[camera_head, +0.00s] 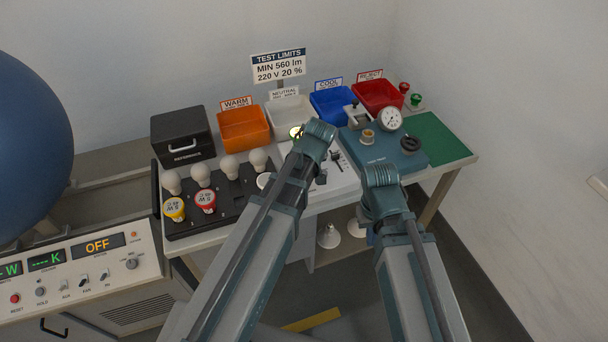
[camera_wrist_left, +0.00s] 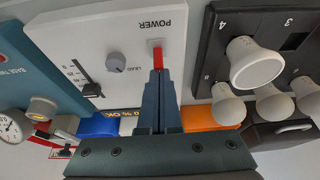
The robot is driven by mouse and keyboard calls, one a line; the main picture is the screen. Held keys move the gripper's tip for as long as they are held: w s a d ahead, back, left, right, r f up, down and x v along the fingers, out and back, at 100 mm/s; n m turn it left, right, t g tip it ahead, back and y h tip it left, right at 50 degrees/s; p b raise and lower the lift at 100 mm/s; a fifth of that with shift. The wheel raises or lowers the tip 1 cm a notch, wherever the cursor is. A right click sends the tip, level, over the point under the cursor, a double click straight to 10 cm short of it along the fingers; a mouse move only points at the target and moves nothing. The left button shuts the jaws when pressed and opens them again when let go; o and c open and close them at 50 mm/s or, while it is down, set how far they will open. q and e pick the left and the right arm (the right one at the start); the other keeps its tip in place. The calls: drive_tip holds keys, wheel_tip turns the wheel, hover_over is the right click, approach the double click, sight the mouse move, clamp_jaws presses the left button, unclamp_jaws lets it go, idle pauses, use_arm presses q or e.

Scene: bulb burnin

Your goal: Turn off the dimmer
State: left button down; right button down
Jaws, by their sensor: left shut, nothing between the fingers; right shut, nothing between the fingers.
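The white dimmer panel (camera_wrist_left: 125,30) fills the upper middle of the left wrist view. It carries a red rocker switch (camera_wrist_left: 158,56) beside the word POWER, a grey LEAD knob (camera_wrist_left: 115,63) and a slider with a dark handle (camera_wrist_left: 91,90). In the head view the panel (camera_head: 345,181) is partly covered by my left arm. My left gripper (camera_wrist_left: 158,74) is shut and empty, its tips right at the red switch; I cannot tell whether they press it. My right gripper (camera_head: 381,174) is shut and empty, by the front edge of the teal tester (camera_head: 370,152).
A black tray (camera_head: 232,209) with several bulbs stands left of the panel. Orange (camera_head: 245,140), white, blue (camera_head: 335,113) and red (camera_head: 380,105) bins line the back. A green mat (camera_head: 440,140) lies clear at right. A console reading OFF (camera_head: 97,246) stands at lower left.

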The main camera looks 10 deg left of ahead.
use_arm(q)
drive_tip(key=shift+s+d+f+t, duration=0.1)
drive_tip(key=shift+s+t, duration=0.1)
drive_tip(key=shift+t, duration=0.2)
drive_tip(key=shift+s+d+y+b, duration=0.15)
drive_tip(key=shift+s+y+b, duration=0.05)
drive_tip(key=shift+y+b, duration=0.25)
drive_tip(key=shift+s+d+t, duration=0.1)
drive_tip(key=shift+t, duration=0.2)
drive_tip(key=shift+r, duration=0.2)
drive_tip(key=shift+r+p, duration=0.75)
drive_tip(key=shift+p, duration=0.1)
